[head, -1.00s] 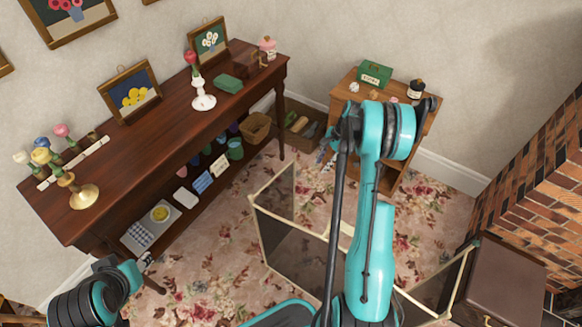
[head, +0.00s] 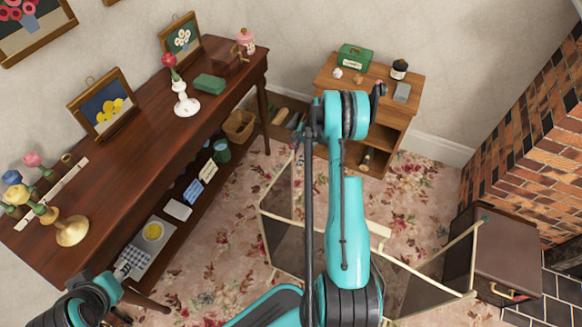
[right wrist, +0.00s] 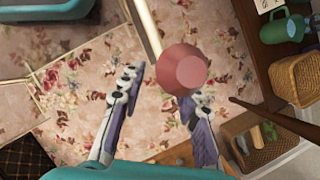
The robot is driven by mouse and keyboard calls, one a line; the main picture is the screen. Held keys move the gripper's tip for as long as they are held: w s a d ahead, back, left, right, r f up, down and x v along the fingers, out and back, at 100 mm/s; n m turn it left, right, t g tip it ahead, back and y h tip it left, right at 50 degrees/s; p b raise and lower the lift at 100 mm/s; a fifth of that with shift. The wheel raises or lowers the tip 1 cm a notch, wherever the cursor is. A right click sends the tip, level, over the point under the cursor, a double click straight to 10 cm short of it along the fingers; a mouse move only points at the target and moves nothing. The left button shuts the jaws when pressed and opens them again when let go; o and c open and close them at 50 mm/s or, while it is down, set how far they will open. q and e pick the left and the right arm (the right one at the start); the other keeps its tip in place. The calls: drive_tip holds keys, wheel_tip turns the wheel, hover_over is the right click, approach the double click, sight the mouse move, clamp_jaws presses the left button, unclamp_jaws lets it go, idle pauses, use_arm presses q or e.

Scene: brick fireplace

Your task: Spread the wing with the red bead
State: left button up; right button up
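A folding fire screen with a cream frame and dark panels (head: 303,243) stands on the carpet. Its right wing (head: 450,265) carries a teal bead (head: 485,219); its left wing (head: 277,228) is partly behind my right arm. In the right wrist view, a red bead (right wrist: 183,67) sits at the end of a cream frame rail (right wrist: 148,25). My right gripper (right wrist: 161,86) is open around the bead's area, the bead overlapping the right finger; contact is unclear. In the head view the bead is hidden. My left gripper (head: 122,272) is at the lower left, its fingers barely visible.
A long wooden table (head: 150,140) with candlesticks and pictures stands at left, with a lower shelf of goods. A small wooden cabinet (head: 400,115) stands behind. A brown case (head: 505,255) and brick fireplace (head: 535,150) are at right. Carpet (head: 215,250) is clear between table and screen.

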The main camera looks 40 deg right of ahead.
sight(292, 166)
drive_tip(key=b+x, duration=0.1)
drive_tip(key=x, duration=0.3)
drive_tip(key=shift+f, duration=0.35)
clamp_jaws()
drive_tip(key=shift+w+a, duration=0.1)
drive_tip(key=w+a, duration=1.3)
drive_tip(key=a, duration=0.2)
drive_tip(key=shift+w, duration=0.15)
drive_tip(key=shift+d, duration=0.1)
unclamp_jaws()
drive_tip(key=shift+r, duration=0.1)
